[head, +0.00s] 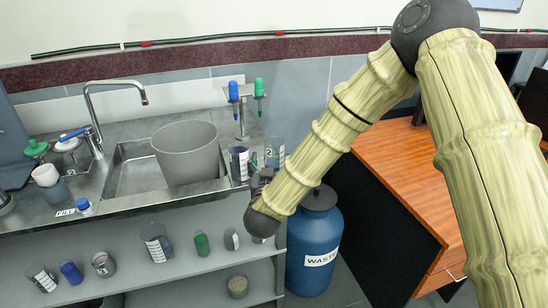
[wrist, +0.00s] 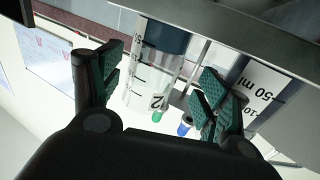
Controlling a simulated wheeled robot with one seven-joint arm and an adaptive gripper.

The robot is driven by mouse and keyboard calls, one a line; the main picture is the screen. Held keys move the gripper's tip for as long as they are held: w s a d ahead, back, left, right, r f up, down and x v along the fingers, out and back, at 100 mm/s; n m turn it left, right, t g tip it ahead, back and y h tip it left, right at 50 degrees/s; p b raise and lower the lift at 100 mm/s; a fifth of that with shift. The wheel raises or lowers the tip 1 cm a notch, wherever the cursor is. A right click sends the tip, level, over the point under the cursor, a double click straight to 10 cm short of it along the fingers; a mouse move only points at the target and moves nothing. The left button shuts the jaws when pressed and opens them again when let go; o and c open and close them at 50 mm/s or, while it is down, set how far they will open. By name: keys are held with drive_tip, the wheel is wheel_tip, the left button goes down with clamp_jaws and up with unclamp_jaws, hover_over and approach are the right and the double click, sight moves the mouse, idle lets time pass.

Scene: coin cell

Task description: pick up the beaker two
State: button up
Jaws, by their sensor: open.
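Beaker two (head: 275,150) stands on the steel counter right of the sink, partly hidden by my gripper. It is clear, marked with a "2", and the wrist view shows the beaker (wrist: 148,75) with dark blue content. My gripper (head: 262,182) is at the counter's right end, beside the beaker. In the wrist view the open gripper (wrist: 157,90) has one finger on each side of beaker two in the picture. I cannot tell whether either finger touches it.
A second beaker (head: 239,165), marked 50 ml, stands close beside beaker two; it appears behind the right finger in the wrist view (wrist: 262,85). A grey bucket (head: 185,153) sits in the sink. A blue waste drum (head: 314,245) stands below.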

sight(274, 162)
drive_tip(key=w, duration=0.1)
drive_tip(key=w+d, duration=0.1)
drive_tip(key=w, duration=0.1)
drive_tip(key=shift+w+f, duration=0.2)
drive_tip(key=shift+w, duration=0.05)
drive_tip(key=shift+w+p, duration=0.3)
drive_tip(key=shift+w, duration=0.25)
drive_tip(key=c, duration=1.2)
